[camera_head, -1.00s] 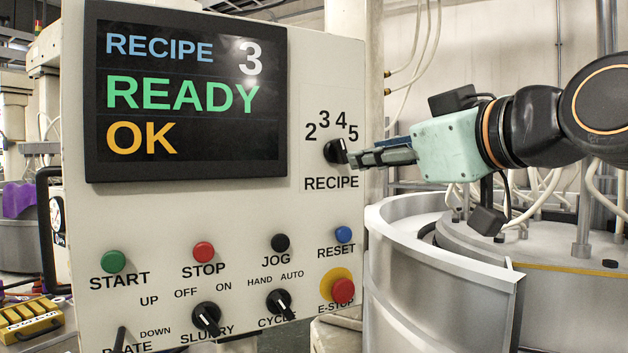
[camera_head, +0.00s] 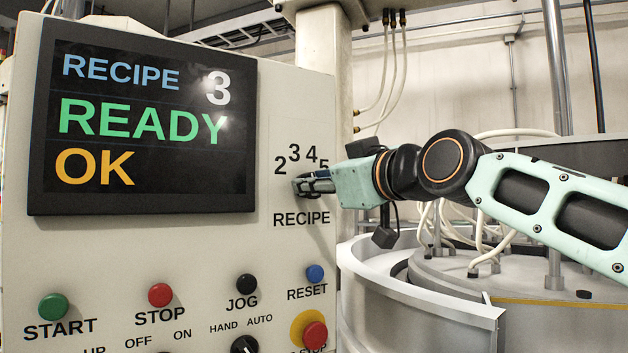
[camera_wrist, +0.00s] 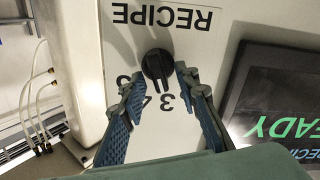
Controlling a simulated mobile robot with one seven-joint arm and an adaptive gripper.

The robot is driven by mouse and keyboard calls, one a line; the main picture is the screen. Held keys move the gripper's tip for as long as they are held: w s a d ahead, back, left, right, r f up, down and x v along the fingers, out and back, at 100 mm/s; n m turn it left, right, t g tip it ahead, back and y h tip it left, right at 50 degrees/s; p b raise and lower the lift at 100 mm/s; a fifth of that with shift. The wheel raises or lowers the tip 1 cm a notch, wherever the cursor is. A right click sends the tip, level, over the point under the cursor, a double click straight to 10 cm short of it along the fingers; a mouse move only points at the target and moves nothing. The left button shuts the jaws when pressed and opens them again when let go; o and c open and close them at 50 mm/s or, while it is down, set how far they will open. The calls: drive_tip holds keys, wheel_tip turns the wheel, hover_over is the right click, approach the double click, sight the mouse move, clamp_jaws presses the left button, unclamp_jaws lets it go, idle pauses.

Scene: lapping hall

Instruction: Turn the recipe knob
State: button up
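The recipe knob (camera_wrist: 157,65) is a round black knob with a raised grip, on the pale panel among the numbers 2 to 5. In the wrist view it sits between the tips of my open gripper (camera_wrist: 157,78), and I see a gap on the left side; the right finger is very near or touching it. In the head view my gripper (camera_head: 314,183) covers the knob. The screen (camera_head: 140,125) reads RECIPE 3, READY, OK.
Below are the green START button (camera_head: 53,306), red STOP button (camera_head: 160,295), black JOG button (camera_head: 247,285), blue RESET button (camera_head: 315,273) and red E-STOP button (camera_head: 315,335). A round metal machine (camera_head: 420,300) stands right of the panel.

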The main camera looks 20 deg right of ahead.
drive_tip(key=shift+w, duration=0.3)
clamp_jaws()
drive_tip(key=shift+m, duration=0.4)
drive_tip(key=shift+d+m+b, duration=0.15)
drive_tip(key=shift+m+b, duration=0.35)
drive_tip(key=shift+m, duration=1.25)
drive_tip(key=shift+d+m+b, duration=0.1)
drive_tip(key=shift+m+b, duration=0.35)
drive_tip(key=shift+m, duration=1.3)
